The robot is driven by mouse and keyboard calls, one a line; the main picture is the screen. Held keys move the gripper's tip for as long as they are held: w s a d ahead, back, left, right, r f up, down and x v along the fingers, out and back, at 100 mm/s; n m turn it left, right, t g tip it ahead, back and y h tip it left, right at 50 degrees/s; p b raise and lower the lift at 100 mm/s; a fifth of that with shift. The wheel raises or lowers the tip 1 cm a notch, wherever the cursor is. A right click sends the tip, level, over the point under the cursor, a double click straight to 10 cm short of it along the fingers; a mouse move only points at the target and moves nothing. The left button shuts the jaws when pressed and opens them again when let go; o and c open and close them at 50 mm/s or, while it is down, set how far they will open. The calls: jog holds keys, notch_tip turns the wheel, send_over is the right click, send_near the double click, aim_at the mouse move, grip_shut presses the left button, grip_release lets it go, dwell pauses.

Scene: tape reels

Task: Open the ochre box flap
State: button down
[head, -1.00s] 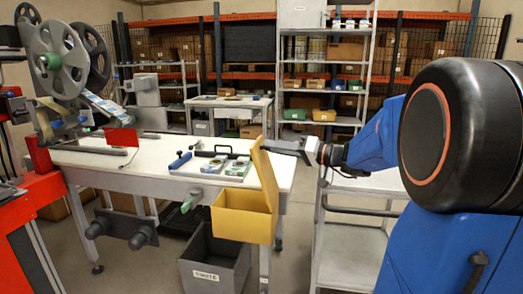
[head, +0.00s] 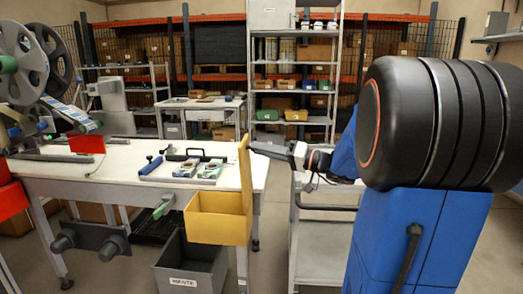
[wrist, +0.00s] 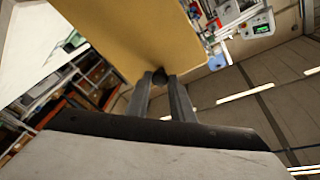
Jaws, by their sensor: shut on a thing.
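The ochre box (head: 217,226) hangs at the front right edge of the white worktable. Its flap (head: 246,185) stands up nearly vertical at the box's right side, and part of the box's inside shows. My gripper (head: 253,147) is at the flap's upper end, on its right side. In the wrist view the two fingers (wrist: 160,80) are shut on a small dark knob (wrist: 160,77) at the edge of the ochre flap, which also shows in the wrist view (wrist: 125,30).
A grey bin (head: 190,266) stands on the floor below the box. A tray of reels (head: 187,166) lies on the worktable (head: 110,172) behind it. A grey shelf cart (head: 318,235) stands to the right, with open floor between.

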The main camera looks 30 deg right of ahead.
jog(key=c, duration=1.6)
grip_release()
jog(key=shift+w+f, duration=0.1)
jog(key=shift+f, duration=0.35)
jog(key=shift+o, duration=0.3)
jog(key=shift+r, duration=0.15)
jog(key=v, duration=1.7)
jog(key=shift+d, duration=0.15)
